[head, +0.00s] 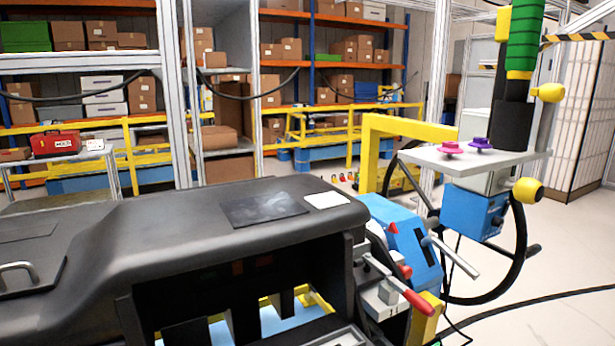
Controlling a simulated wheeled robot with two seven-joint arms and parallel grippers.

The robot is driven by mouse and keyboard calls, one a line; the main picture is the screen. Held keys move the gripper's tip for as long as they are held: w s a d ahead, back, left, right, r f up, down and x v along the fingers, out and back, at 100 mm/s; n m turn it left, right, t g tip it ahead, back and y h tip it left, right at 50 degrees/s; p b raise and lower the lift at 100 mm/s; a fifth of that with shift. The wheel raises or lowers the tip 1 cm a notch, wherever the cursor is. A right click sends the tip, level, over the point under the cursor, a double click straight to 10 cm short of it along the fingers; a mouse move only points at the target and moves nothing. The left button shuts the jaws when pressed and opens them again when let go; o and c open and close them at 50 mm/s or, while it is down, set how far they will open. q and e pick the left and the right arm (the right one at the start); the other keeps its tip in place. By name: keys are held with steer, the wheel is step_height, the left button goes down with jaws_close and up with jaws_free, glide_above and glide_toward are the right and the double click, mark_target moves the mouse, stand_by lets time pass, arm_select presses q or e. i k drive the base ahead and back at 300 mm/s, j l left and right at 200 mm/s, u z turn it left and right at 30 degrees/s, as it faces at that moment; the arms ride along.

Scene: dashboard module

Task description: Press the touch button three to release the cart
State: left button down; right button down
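Neither of my grippers is in view. At the right, a light-grey plate (422,159) carries a pink knob (451,148) and a purple knob (480,143). Behind its right end stands a post with a green ribbed upper part (525,37) and a black lower part (512,126). One yellow rounded knob (550,92) sits beside the post, and another yellow knob (528,191) sits just below the plate. A blue box (473,212) is under the plate. No number three is readable, so I cannot tell which part is touch button three.
A large black dashboard (170,235) fills the lower left and centre. A blue unit (405,240) and a red-tipped lever (412,297) adjoin its right end. A black hoop (520,255) and cables are at the right. Light floor (575,265) shows beyond. Shelves with boxes stand behind.

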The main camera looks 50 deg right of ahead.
mark_target(525, 190)
steer(key=z, duration=0.45)
steer(key=l+z, duration=0.1)
steer(key=z, duration=0.85)
steer(key=l+z, duration=0.1)
steer(key=z, duration=0.8)
steer(key=i+z, duration=0.1)
steer(key=z, duration=0.35)
